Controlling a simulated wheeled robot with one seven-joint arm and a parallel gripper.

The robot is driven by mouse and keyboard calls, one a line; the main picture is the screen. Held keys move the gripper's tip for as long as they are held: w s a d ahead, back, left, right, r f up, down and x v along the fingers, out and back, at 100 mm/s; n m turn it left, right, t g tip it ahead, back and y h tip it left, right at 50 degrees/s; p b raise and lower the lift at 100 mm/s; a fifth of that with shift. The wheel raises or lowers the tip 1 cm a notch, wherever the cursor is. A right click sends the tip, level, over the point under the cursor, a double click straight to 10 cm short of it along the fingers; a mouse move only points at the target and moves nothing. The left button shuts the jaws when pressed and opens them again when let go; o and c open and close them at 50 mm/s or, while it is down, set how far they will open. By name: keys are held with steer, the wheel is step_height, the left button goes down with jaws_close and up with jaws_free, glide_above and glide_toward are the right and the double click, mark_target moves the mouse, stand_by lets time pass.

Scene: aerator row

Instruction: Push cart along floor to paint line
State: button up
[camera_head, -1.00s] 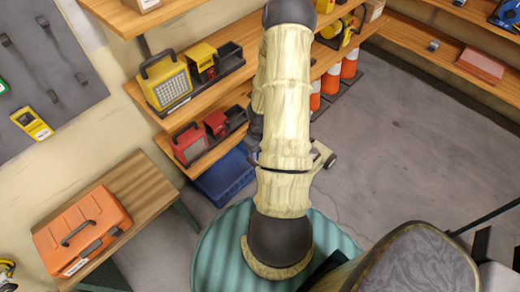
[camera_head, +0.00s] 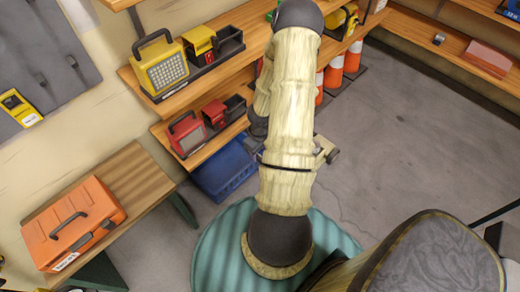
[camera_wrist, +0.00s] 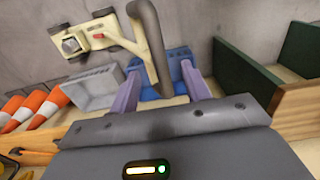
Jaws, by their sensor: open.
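The cart is mostly hidden behind my arm in the head view; a cream part of it (camera_head: 322,146) with a dark wheel shows just right of the arm. In the wrist view its cream frame (camera_wrist: 118,44) stands on the floor, with a small wheel at its left end. A dark bar-like handle (camera_wrist: 148,45) runs down from it toward my gripper (camera_wrist: 160,90). The two purple fingers are open and apart. The handle's lower end shows between them in the picture; I cannot tell whether it touches either finger. No paint line is distinguishable.
Wooden shelves with lamps stand behind, with a blue crate (camera_head: 225,169) below them. Orange-and-white cones (camera_head: 334,71) stand farther back. An orange case (camera_head: 72,224) lies on a wooden bench at left. Grey floor (camera_head: 420,130) is open at right.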

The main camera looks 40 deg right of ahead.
steer(key=shift+f+b, duration=2.35)
steer(key=c, duration=0.7)
steer(key=shift+a, duration=0.1)
steer(key=shift+c, duration=0.8)
